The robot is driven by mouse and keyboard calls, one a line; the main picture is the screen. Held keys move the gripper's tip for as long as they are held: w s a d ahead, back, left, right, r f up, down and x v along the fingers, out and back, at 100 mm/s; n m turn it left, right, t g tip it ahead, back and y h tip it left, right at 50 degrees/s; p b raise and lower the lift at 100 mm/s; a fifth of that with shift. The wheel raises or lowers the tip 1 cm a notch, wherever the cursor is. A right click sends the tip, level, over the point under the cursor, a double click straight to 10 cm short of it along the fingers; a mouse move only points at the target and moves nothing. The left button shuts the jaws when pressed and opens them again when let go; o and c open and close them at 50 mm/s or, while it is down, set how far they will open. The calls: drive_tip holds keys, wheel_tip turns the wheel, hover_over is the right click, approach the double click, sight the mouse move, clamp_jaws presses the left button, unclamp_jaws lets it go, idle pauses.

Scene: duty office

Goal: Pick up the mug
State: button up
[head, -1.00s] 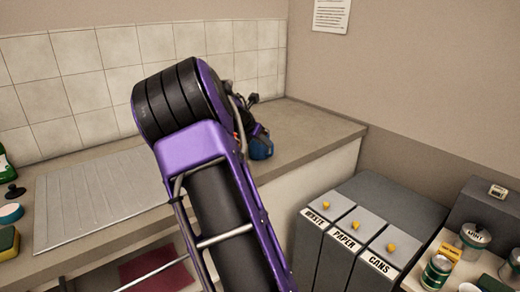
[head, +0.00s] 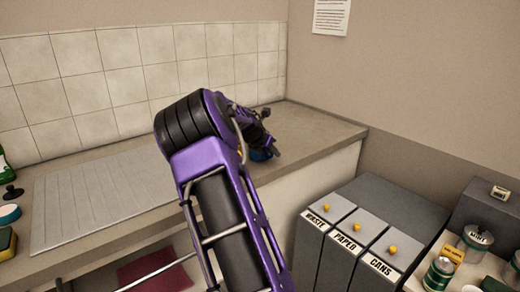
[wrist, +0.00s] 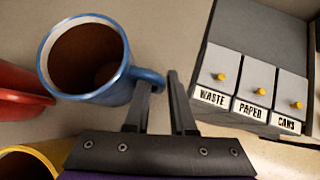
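A blue mug (wrist: 110,62) with a pale rim and brown inside stands upright on the counter in the wrist view. Its handle points right, toward my fingers. My gripper (wrist: 160,84) is open, with its two dark fingers apart. The handle's outer end shows between the fingertips, and the left finger overlaps it in the picture; I cannot tell whether they touch. In the head view only a small blue part of the mug (head: 258,155) shows; my arm hides the rest.
A red mug (wrist: 18,92) stands left of the blue one, and a yellow mug (wrist: 22,163) is at the lower left. Labelled bins (head: 345,240) stand below the counter on the right. The counter's back right corner (head: 310,125) is clear.

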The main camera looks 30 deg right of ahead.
clamp_jaws()
drive_tip(key=shift+r, duration=0.1)
idle(1.1)
